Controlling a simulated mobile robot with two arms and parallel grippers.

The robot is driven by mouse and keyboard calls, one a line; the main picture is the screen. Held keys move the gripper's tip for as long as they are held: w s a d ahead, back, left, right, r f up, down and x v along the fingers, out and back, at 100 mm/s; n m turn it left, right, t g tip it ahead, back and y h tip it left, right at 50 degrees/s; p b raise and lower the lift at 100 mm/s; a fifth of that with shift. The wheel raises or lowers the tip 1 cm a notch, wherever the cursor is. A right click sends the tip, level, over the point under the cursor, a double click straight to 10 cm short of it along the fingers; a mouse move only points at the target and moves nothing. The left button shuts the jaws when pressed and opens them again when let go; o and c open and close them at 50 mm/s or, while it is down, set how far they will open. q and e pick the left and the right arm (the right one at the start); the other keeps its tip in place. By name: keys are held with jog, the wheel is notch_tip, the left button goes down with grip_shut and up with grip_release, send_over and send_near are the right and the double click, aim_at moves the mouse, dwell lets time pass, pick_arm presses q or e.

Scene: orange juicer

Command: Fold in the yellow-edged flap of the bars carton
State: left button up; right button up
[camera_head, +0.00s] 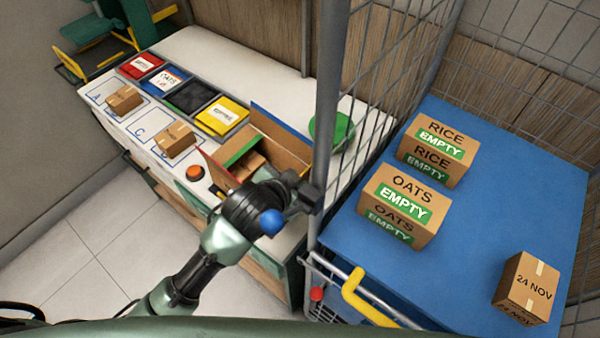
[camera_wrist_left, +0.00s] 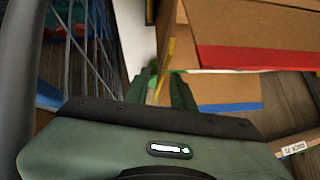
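The open bars carton (camera_head: 285,152) stands on the white bench with its flaps up. In the head view I see a green-edged flap, a blue-edged flap and a red-edged flap; the yellow-edged flap is hidden behind my arm. My left gripper (camera_head: 308,196) is at the carton's near right side. In the left wrist view its two fingers (camera_wrist_left: 162,86) stand apart. The yellow-edged flap (camera_wrist_left: 166,62) shows nearly edge-on between and just beyond the fingertips; I cannot tell if they touch. The red-edged flap (camera_wrist_left: 255,57) fills the upper right. My right gripper is not in view.
A cage post (camera_head: 326,110) rises close to my left gripper. Behind it a blue surface (camera_head: 480,200) holds several cartons. A green disc (camera_head: 331,126) lies beside the bars carton. Several coloured bins (camera_head: 190,97), small boxes (camera_head: 174,139) and an orange button (camera_head: 195,173) are left of it.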

aim_at(306, 174)
pick_arm(q)
jog(key=shift+p+x, duration=0.3)
jog(key=shift+x, duration=1.55)
grip_shut()
jog(key=shift+d, duration=0.1)
